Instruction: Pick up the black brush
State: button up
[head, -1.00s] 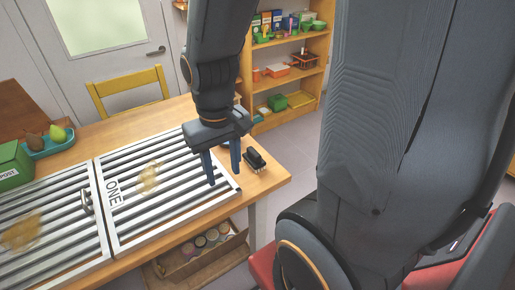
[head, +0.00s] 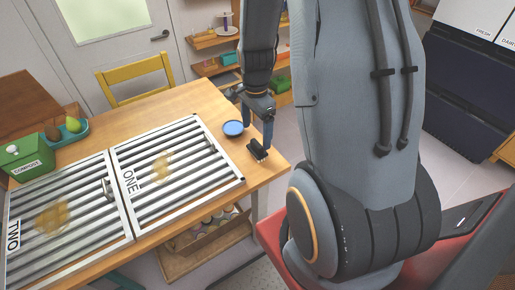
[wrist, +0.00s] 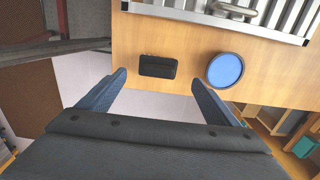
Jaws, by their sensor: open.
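The black brush (head: 257,150) lies on the wooden table near its right corner, beside the grate marked ONE. In the wrist view the brush (wrist: 158,67) shows as a dark block ahead of the fingers, between their lines. My gripper (head: 257,131) is open and empty, close above the brush in the head view. Its two blue fingers also show in the wrist view (wrist: 158,78), one on each side of the brush. I cannot tell the exact height between fingertips and brush.
A blue round dish (head: 233,129) stands close to the brush; it also shows in the wrist view (wrist: 225,70). The grate marked ONE (head: 205,160) lies left of the brush. The table edge is near. A yellow chair (head: 137,78) stands behind the table.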

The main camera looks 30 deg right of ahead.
aim_at(257, 143)
jog(key=shift+s+f+p, duration=0.2)
jog(key=shift+f+p, duration=0.85)
jog(key=shift+f, duration=2.25)
jog(key=c, duration=1.2)
jog(key=shift+o, duration=0.2)
jog(key=shift+r, duration=0.2)
notch_tip(257, 143, up, 10)
jog(key=shift+f+b, duration=0.15)
jog(key=shift+b, duration=0.9)
